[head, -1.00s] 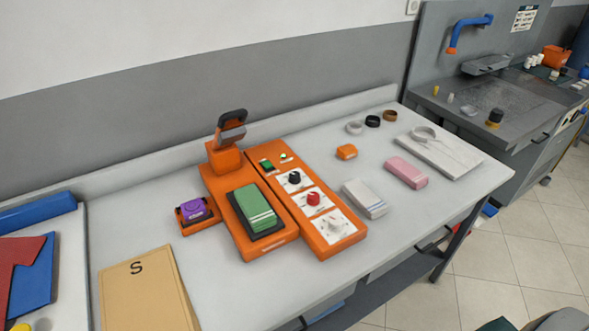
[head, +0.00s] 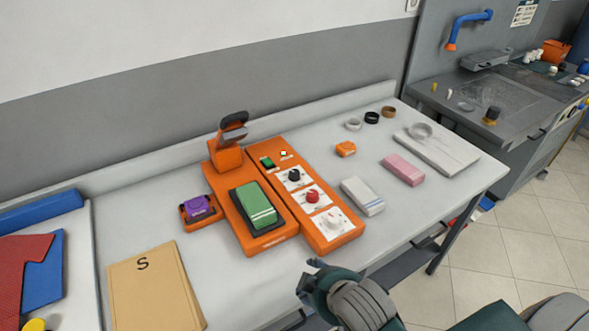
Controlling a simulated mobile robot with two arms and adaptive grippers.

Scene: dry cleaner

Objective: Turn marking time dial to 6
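The orange marking machine (head: 222,181) stands on the grey table, with a green folded cloth (head: 254,204) on its dark pad and a raised press handle (head: 232,128). Its right-hand panel carries a black dial (head: 294,175), a red dial (head: 312,196) and a white dial (head: 333,220), each on a white scale plate. The scale marks and labels are too small to read, so I cannot tell which dial is the marking time one. My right gripper (head: 308,276) is at the table's front edge, below the panel and apart from it; its fingers are unclear. My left gripper is not in view.
A purple pad (head: 198,206) sits left of the machine, and a tan sheet marked S (head: 155,285) lies at front left. White (head: 362,196) and pink (head: 403,170) folded cloths and a small orange object (head: 346,149) lie to the right.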

